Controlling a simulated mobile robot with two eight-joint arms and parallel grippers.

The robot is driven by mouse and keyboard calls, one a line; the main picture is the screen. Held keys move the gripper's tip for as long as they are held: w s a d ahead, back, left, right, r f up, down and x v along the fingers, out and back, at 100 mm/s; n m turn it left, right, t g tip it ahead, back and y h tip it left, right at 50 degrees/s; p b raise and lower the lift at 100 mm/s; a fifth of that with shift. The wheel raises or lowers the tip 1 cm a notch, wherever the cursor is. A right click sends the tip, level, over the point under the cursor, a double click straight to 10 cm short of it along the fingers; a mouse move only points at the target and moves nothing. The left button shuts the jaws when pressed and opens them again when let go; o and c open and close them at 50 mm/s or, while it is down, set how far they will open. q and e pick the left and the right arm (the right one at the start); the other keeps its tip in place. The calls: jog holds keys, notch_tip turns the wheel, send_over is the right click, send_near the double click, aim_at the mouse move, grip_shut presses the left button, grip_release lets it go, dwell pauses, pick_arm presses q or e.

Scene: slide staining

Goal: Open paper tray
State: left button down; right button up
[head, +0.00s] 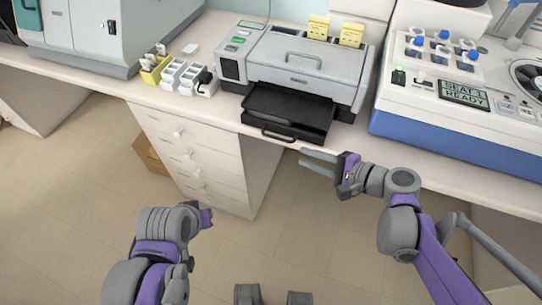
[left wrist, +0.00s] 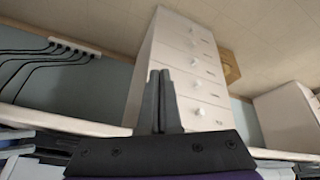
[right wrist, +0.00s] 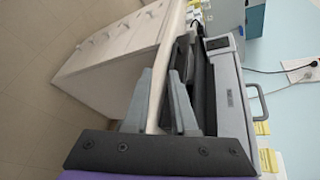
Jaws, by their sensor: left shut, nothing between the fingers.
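The grey printer (head: 305,62) stands on the counter with its black paper tray (head: 290,107) jutting out from the front. The tray's bar handle (head: 277,136) is at its front edge, near the counter edge. My right gripper (head: 303,158) is open and empty, just off the counter edge to the right of the handle. In the right wrist view its fingers (right wrist: 163,72) are apart, with the counter edge and dark tray (right wrist: 188,65) beyond them. My left gripper is shut and empty; its fingers (left wrist: 165,74) show in the left wrist view, facing the drawers.
A white drawer cabinet (head: 190,150) stands under the counter. Small racks (head: 180,75) sit left of the printer, and a blue-white machine (head: 450,95) stands to its right. Open floor lies in front.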

aim_at(277, 137)
jog(key=shift+m+t+y, duration=0.5)
jog(key=shift+m, duration=0.2)
jog(key=x, duration=0.7)
jog(key=w+r+b+x, duration=0.1)
jog(key=x, duration=0.3)
jog(key=shift+d+f, duration=0.1)
jog(key=shift+d, duration=0.1)
pick_arm(q)
jog(key=s+f, duration=0.1)
jog(key=s+f+m, duration=0.2)
jog(key=shift+s+a+f, duration=0.25)
jog(key=shift+s+a, duration=0.05)
jog(key=shift+s, duration=0.05)
pick_arm(e)
grip_shut()
